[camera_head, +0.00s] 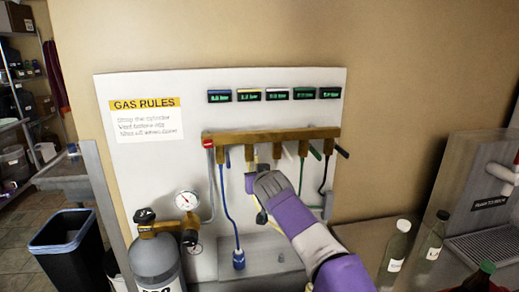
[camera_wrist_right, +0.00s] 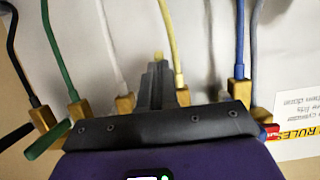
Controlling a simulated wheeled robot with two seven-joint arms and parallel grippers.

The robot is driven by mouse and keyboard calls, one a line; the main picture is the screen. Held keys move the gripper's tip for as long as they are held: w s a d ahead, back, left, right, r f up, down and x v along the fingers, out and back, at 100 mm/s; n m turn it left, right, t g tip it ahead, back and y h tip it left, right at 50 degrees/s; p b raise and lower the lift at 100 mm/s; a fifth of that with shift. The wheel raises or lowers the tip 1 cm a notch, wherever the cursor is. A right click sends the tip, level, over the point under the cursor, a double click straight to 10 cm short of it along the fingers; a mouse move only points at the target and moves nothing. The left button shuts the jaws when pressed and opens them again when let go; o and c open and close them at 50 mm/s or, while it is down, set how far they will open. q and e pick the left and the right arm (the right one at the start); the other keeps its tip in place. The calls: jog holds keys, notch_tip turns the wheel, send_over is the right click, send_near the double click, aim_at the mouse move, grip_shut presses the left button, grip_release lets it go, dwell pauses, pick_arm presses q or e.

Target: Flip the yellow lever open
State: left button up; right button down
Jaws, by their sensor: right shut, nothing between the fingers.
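A brass manifold (camera_head: 285,134) on a white wall board carries several valves with coloured hoses. The yellow hose (camera_wrist_right: 171,45) runs from the valve hidden behind my right gripper in the right wrist view. A small yellow piece (camera_wrist_right: 158,56) shows just past the fingertips; it may be the end of the yellow lever, but most of the lever is hidden. My right gripper (camera_wrist_right: 158,75) is shut and empty, close to this valve; I cannot tell whether it touches. In the head view, my right gripper (camera_head: 252,182) is just below the manifold. My left gripper is not in view.
A green lever (camera_wrist_right: 47,141) and a black lever (camera_wrist_right: 17,137) stick out beside my right gripper. A grey cylinder (camera_head: 156,262) with gauges stands left. Bottles (camera_head: 396,250) stand on the counter at right. A dark bin (camera_head: 70,245) is far left.

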jog(key=shift+r, duration=0.1)
jog(key=shift+r+p, duration=0.65)
jog(key=shift+r, duration=0.05)
jog(key=b+v, duration=0.2)
jog(key=v, duration=0.5)
jog(key=shift+s, duration=0.35)
jog(key=shift+r, duration=0.1)
